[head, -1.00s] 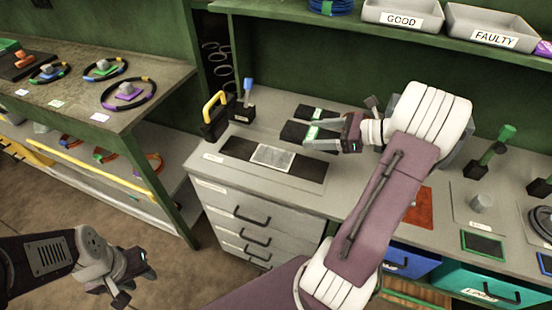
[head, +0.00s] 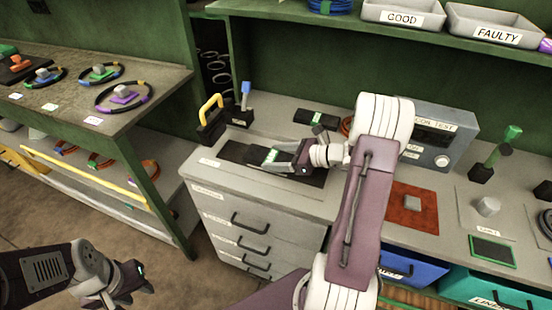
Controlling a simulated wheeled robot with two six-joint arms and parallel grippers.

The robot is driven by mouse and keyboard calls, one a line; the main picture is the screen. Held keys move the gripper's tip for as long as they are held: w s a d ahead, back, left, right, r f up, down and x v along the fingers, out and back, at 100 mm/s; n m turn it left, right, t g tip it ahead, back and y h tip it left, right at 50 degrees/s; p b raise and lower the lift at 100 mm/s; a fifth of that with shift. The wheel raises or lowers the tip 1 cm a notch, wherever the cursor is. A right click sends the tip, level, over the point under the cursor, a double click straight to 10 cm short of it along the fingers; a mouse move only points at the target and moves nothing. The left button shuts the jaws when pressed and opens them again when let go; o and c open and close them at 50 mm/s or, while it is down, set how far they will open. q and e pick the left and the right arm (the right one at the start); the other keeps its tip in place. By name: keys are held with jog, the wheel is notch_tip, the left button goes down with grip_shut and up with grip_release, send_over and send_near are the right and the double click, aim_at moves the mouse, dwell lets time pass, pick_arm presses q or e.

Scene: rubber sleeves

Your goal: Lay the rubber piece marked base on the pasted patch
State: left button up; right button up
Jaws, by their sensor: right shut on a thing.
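A black rubber piece with a green and white label (head: 268,155) is in my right gripper (head: 280,162), over the middle of the dark strip (head: 232,150) on the left bench. The pale pasted patch on that strip is mostly or wholly hidden under the piece and the fingers. I cannot tell whether the piece touches it. The word on the label is too small to read. A second black piece with a green and white label (head: 316,118) lies flat behind. My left gripper (head: 135,282) hangs low at the left, away from the bench; its finger gap is unclear.
A yellow-handled tool (head: 211,110) and a blue-topped holder (head: 243,105) stand behind the strip. A grey test box (head: 440,135) and a red-brown mat (head: 412,210) are to the right. GOOD (head: 402,15) and FAULTY (head: 497,24) trays sit on the shelf above.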

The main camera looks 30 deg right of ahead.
jog(key=o, duration=1.7)
jog(key=shift+f, duration=0.1)
jog(key=shift+r, duration=0.3)
jog(key=p+v, duration=0.2)
jog(key=v, duration=1)
